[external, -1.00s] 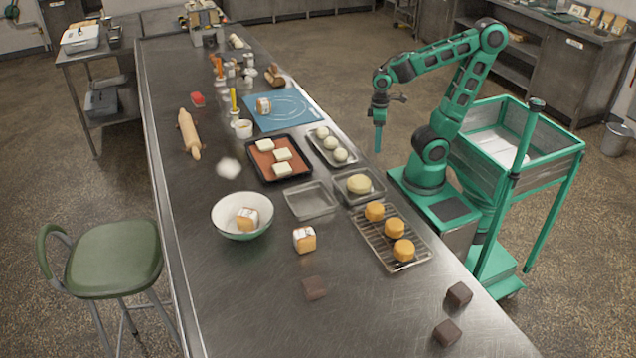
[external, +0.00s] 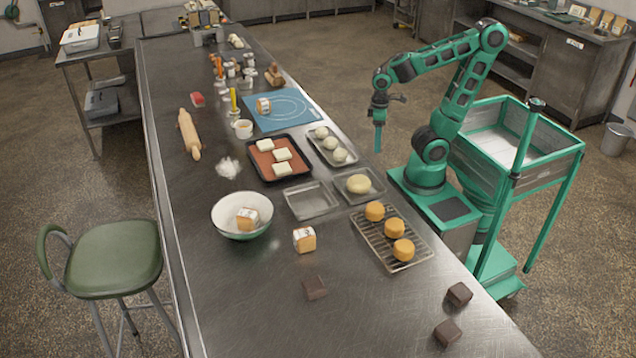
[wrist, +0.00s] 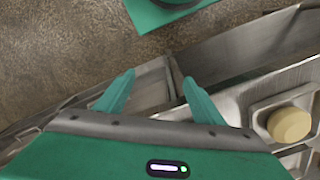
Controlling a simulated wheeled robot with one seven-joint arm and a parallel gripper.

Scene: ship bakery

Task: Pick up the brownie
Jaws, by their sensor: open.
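Dark brown square blocks that look like brownies lie on the steel table. One brownie (external: 315,288) lies flat near the front middle. Another brownie (external: 459,293) and a third brownie (external: 447,332) lie at the front right, near the table's right edge. My gripper (external: 378,142) hangs beyond the table's right edge, pointing down, well away from all the brownies. In the wrist view its two green fingers (wrist: 158,95) are spread with nothing between them. No brownie shows in the wrist view.
A wire rack (external: 372,238) with orange-topped cakes, a tray with a dough round (external: 359,184), an empty metal tray (external: 327,208) and a white bowl (external: 226,231) stand nearby. A wrapped loaf (external: 305,240) lies behind the middle brownie. The table front is mostly bare.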

